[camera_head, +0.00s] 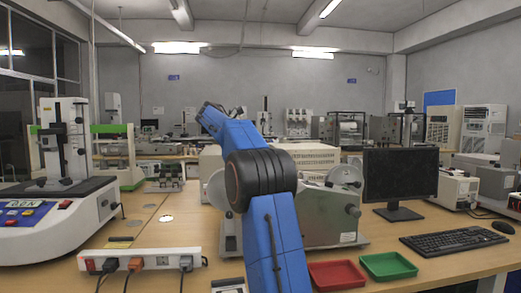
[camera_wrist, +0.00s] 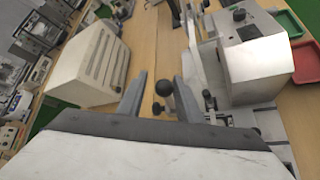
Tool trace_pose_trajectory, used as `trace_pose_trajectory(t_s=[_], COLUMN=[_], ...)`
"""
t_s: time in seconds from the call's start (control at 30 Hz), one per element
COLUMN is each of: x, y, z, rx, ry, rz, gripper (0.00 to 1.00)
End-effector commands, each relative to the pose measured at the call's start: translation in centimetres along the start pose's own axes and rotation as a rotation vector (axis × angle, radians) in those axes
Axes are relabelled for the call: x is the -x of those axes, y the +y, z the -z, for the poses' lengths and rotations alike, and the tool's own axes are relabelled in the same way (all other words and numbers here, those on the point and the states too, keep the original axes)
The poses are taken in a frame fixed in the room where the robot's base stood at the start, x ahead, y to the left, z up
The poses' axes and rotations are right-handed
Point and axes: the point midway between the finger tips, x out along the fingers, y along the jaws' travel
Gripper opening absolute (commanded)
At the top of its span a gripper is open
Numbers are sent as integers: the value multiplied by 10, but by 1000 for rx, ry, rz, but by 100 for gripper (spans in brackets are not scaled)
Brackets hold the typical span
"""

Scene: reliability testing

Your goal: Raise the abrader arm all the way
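The abrader, a pale grey bench machine (camera_head: 330,215), stands on the wooden bench behind my blue arm, which hides part of it. In the wrist view its body (camera_wrist: 262,68) is at the right, with a slim pale bar and metal rods along its left side. A dark ball knob (camera_wrist: 164,88) shows between my fingers; I cannot tell how it joins the abrader arm. My gripper (camera_wrist: 160,76) is open, one finger on each side of the knob, with gaps visible. Contact with the knob cannot be made out. The fingers are not clear in the head view.
A beige slotted box (camera_wrist: 85,62) stands left of the gripper. Red (camera_head: 336,274) and green (camera_head: 388,265) trays lie at the bench front. A monitor (camera_head: 400,178) and keyboard (camera_head: 455,243) are right; a power strip (camera_head: 140,262) is left.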

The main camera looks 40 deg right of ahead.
Motion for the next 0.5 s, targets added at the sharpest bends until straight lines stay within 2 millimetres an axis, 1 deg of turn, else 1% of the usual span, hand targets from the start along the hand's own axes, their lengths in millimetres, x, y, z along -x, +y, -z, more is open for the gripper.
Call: trace_pose_trajectory(t_s=[0.37, 0.5], x=[0, 5], y=[-1, -1], z=[2, 2], rx=[3, 3], ry=[1, 2], rz=[4, 4], gripper=[38, 38])
